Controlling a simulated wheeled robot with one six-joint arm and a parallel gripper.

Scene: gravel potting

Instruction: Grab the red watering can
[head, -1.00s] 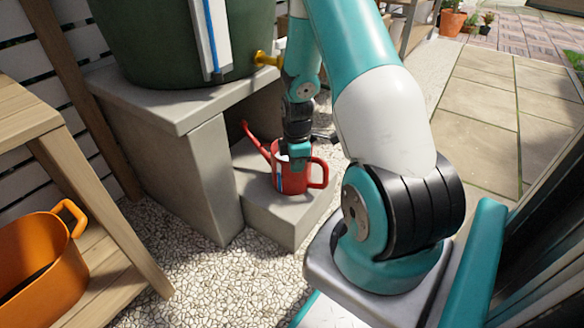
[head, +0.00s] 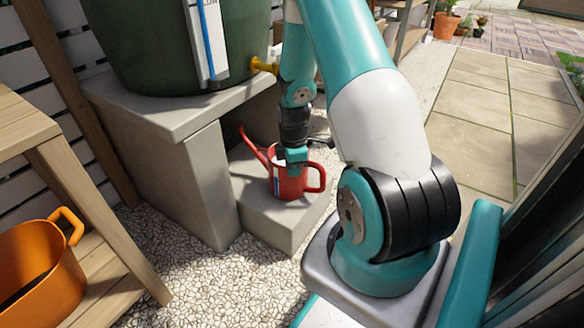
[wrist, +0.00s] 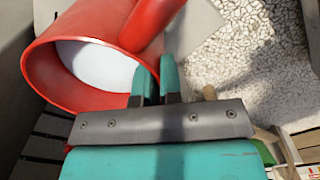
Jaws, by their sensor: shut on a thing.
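The red watering can (head: 288,186) stands upright on a low concrete step, its spout up to the left and its handle to the right. In the wrist view the can (wrist: 45,75) shows its round open top, with a pale inside. My gripper (head: 292,168) is over the can's top, pointing down. In the wrist view my gripper (wrist: 158,84) is shut on the can's rim wall, one finger inside the opening and one outside. The fingertips are partly hidden. I see no gap between the can and the step.
The concrete step (head: 262,222) adjoins a concrete stand (head: 185,180) bearing a green barrel (head: 150,45) with a yellow tap (head: 263,66). An orange tub (head: 40,275) sits on a wooden shelf at left. Gravel (head: 215,285) lies in front. Paving (head: 470,120) is open at right.

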